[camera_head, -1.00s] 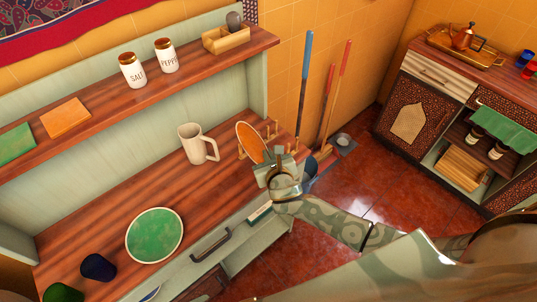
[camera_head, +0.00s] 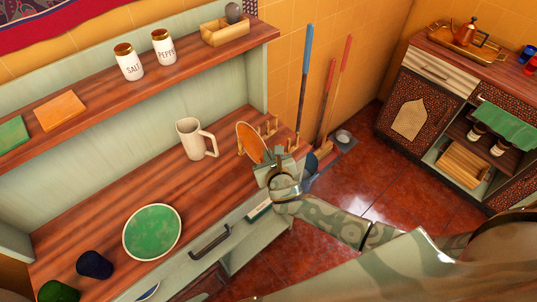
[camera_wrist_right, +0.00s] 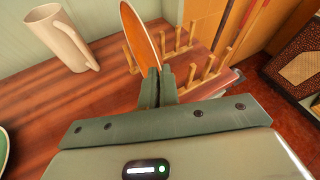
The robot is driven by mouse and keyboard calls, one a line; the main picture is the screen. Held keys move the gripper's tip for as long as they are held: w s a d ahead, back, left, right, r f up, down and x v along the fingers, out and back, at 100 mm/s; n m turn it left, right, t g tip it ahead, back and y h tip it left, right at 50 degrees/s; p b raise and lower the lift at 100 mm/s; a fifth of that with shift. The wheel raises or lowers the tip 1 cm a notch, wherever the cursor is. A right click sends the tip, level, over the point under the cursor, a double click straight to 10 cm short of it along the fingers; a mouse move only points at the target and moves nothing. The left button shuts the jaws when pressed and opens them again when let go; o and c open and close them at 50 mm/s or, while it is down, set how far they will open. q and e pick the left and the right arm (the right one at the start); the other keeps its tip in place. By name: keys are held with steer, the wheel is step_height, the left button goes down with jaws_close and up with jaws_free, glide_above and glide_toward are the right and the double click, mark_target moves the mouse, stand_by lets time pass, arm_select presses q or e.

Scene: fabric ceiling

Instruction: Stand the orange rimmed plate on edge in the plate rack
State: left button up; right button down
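The orange rimmed plate (camera_head: 250,143) is on edge, tilted, at the left side of the wooden plate rack (camera_head: 270,127). In the right wrist view the plate (camera_wrist_right: 139,36) rises from between the fingertips, beside the rack's pegs (camera_wrist_right: 188,38). My right gripper (camera_head: 279,158) is shut on the plate's near edge. Its two fingers also show close together in the right wrist view (camera_wrist_right: 159,86). The plate's lower edge is partly hidden by the gripper, so I cannot tell whether it rests in a slot. My left gripper is not in view.
A cream mug (camera_head: 195,139) stands left of the plate on the wooden counter. A green plate (camera_head: 152,232) lies farther left, near dark cups (camera_head: 95,265). A shelf (camera_head: 140,82) with salt and pepper jars runs above. Long-handled tools (camera_head: 304,80) lean against the wall beyond the rack.

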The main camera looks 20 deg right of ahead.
steer(key=shift+f, duration=0.1)
steer(key=c, duration=1.6)
jaws_free()
steer(key=shift+o, duration=0.2)
steer(key=p+v, duration=0.2)
steer(key=v, duration=1.4)
steer(key=shift+s+p, duration=0.15)
steer(key=shift+p, duration=0.2)
steer(key=shift+a, duration=0.1)
